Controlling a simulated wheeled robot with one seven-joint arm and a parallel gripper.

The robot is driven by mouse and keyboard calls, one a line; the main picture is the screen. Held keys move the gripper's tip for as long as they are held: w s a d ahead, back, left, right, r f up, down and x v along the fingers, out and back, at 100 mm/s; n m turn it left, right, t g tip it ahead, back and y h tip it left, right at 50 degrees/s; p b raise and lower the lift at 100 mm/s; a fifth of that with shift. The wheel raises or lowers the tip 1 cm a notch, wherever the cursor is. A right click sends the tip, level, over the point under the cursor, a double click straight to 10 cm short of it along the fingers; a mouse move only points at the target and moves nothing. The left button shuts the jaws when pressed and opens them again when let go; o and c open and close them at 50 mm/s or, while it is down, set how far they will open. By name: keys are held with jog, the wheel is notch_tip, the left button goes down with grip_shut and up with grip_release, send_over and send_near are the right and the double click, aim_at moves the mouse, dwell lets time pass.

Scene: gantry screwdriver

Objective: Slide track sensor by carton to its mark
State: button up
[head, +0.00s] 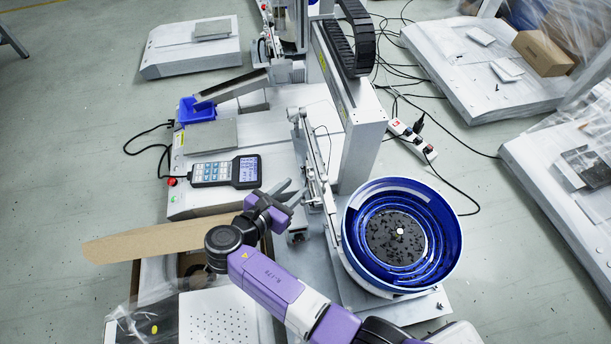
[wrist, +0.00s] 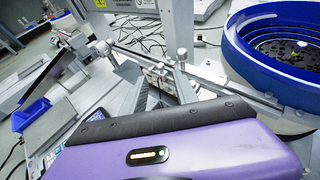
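My gripper (head: 292,190) is beside the slim feed track (head: 313,165), with its two grey fingers spread apart. The wrist view shows the fingers (wrist: 163,92) pointing at a small pale block on the track, likely the track sensor (wrist: 157,76). The fingers look apart, with nothing clearly held between them; contact with the block cannot be told. In the head view the sensor is too small to make out. The open carton, with its long brown flap (head: 150,241), is at the lower left. The mark cannot be made out in either view.
A blue bowl feeder (head: 447,237) stands right of the track; it also shows in the wrist view (wrist: 238,45). A handheld controller (head: 225,171) and a blue bin (head: 196,110) lie left. The gantry upright (head: 358,150) rises behind. A power strip (head: 412,139) with cables lies on the floor.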

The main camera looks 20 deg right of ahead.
aim_at(310, 174)
jog(key=b+x, duration=0.3)
jog(key=x, duration=0.3)
jog(key=shift+f, duration=0.2)
jog(key=shift+w+d+f, duration=0.1)
jog(key=shift+w+d, duration=0.25)
jog(key=shift+d, duration=0.15)
grip_shut()
dwell(0.8)
